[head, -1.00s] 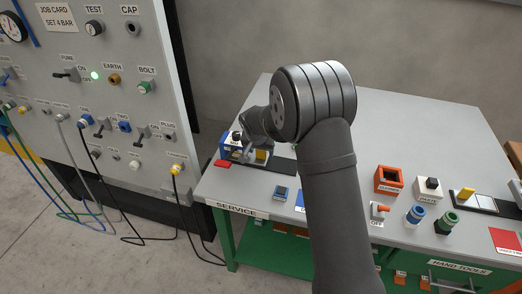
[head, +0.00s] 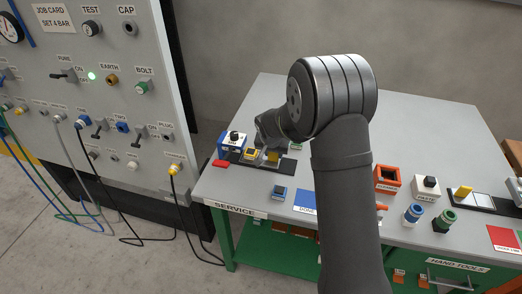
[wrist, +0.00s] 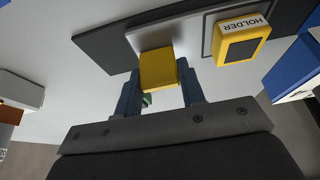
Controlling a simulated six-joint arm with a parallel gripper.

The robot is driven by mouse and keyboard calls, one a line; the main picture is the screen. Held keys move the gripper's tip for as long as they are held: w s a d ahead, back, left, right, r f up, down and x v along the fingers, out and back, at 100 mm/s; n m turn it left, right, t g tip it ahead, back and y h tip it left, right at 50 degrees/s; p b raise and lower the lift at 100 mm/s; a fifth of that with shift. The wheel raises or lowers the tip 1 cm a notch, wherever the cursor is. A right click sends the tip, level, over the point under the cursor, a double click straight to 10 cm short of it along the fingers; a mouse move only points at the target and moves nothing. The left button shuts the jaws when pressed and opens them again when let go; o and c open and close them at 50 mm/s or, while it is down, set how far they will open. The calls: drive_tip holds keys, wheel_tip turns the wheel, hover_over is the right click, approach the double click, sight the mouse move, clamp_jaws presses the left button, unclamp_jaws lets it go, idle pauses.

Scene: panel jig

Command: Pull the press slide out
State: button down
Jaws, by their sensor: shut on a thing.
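A yellow block (head: 272,157), which looks like the handle of the press slide, sits over a dark rail (head: 287,167) at the bench's left end. In the wrist view, the yellow block (wrist: 158,72) is between the two blue fingers of my gripper (wrist: 160,90), which is shut on it. A pale slide plate (wrist: 155,38) shows beyond the block, across the dark rail. A yellow frame labelled HOLDER (wrist: 242,42) lies beside it; the holder also shows in the head view (head: 250,154). My wrist partly hides the slide in the head view.
A blue and white box (head: 233,141) and a red piece (head: 220,163) stand left of the rail. An orange box (head: 387,178) is to the right. A tall panel with cables stands left of the bench.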

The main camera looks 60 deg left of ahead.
drive_tip(key=w+d, duration=0.4)
drive_tip(key=shift+w+d, duration=0.15)
drive_tip(key=c, duration=0.9)
unclamp_jaws()
drive_tip(key=shift+d, duration=0.1)
drive_tip(key=shift+r, duration=0.1)
drive_tip(key=shift+r, duration=0.3)
drive_tip(key=v, duration=1.6)
drive_tip(key=shift+d+r, duration=0.1)
drive_tip(key=shift+r, duration=0.15)
drive_tip(key=shift+f, duration=0.1)
